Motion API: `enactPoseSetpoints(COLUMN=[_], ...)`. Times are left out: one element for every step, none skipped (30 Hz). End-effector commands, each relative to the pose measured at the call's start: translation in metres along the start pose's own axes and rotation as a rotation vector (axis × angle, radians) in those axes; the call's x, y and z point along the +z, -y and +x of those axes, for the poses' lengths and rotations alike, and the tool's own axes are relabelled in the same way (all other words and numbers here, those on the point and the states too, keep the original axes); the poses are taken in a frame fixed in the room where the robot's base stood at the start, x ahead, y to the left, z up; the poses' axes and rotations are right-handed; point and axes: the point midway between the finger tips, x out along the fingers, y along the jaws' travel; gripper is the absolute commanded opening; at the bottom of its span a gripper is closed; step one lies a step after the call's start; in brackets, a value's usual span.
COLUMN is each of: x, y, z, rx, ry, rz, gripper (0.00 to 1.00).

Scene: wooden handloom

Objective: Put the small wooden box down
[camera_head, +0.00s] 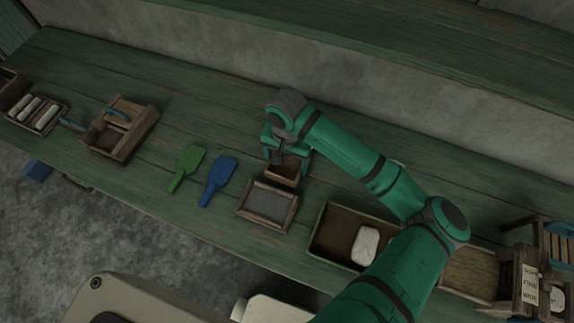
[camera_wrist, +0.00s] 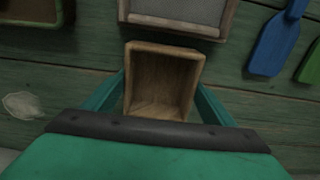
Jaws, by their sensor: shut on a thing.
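The small wooden box (camera_head: 283,176) is open-topped and empty inside. My gripper (camera_head: 285,160) is shut on it, over the green bench (camera_head: 230,130), just behind a grey-bottomed wooden tray (camera_head: 268,205). In the wrist view the small wooden box (camera_wrist: 160,82) sits between the two green fingers (camera_wrist: 162,100), one on each side. Its open top faces the camera. The tray (camera_wrist: 180,14) lies just beyond it in that view. I cannot tell whether the box touches the bench.
A blue paddle (camera_head: 218,181) and a green paddle (camera_head: 186,168) lie left of the tray. A long trough (camera_head: 330,232) with a pale block (camera_head: 366,245) stands right. A wooden caddy (camera_head: 120,128) stands farther left. Bench between caddy and gripper is mostly clear behind the paddles.

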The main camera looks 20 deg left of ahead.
Motion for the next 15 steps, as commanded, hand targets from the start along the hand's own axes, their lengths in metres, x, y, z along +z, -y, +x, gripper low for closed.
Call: enactPoseSetpoints(x=[0.0, 0.0, 0.0, 0.0, 0.0, 0.0, 0.0, 0.0, 0.0, 0.0, 0.001, 0.001, 0.001, 0.001, 0.001], y=[-0.002, -0.002, -0.002, -0.002, -0.002, -0.002, -0.002, -0.002, -0.002, -0.002, -0.001, -0.001, -0.001, -0.001, -0.001], z=[0.008, 0.012, 0.016, 0.019, 0.021, 0.022, 0.023, 0.023, 0.023, 0.023, 0.023, 0.023, 0.023, 0.023, 0.024], rx=[0.003, 0.004, 0.003, 0.002, 0.003, 0.002, 0.002, 0.001, 0.001, 0.001, 0.001, 0.001, 0.001, 0.001, 0.001], ry=[0.0, 0.001, 0.0, 0.0, 0.001, 0.001, 0.001, 0.001, 0.001, 0.001, 0.001, 0.001, 0.001, 0.001, 0.001], rz=[0.002, 0.002, 0.003, 0.002, 0.002, 0.002, 0.002, 0.002, 0.002, 0.002, 0.001, 0.0, 0.0, 0.0, 0.0], gripper=[0.53, 0.53, 0.53, 0.53, 0.53, 0.53, 0.53, 0.53, 0.53, 0.53, 0.53, 0.53, 0.53, 0.53, 0.53])
